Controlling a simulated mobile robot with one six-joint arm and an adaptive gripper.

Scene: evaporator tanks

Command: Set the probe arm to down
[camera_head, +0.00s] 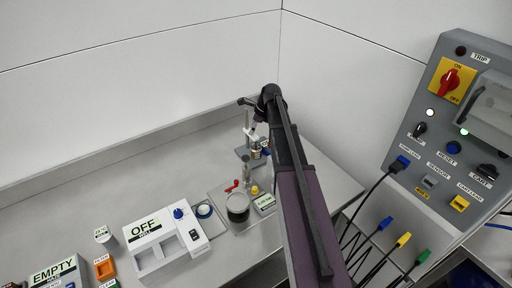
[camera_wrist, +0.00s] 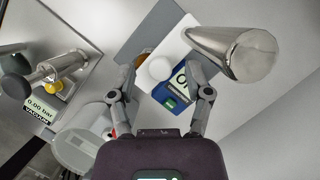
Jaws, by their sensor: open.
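A slim upright stand (camera_head: 247,122) with a short dark-ended arm at its top, which looks like the probe arm (camera_head: 244,101), stands at the back of the bench. My gripper (camera_wrist: 160,82) is open and empty, its two fingers spread above a small instrument with a blue and green display (camera_wrist: 178,91). A thick shiny metal cylinder (camera_wrist: 235,52) lies just beyond the right finger in the wrist view; I cannot tell whether it is part of the probe arm. In the head view my own arm hides much of the gripper and part of the stand.
A dark-filled vessel (camera_head: 237,207) with a red handle (camera_head: 232,186) stands in front of the stand. A vacuum readout (camera_wrist: 40,107) sits left in the wrist view. A white OFF unit (camera_head: 165,240) is front left; a control panel (camera_head: 450,130) is right. The back-left bench is clear.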

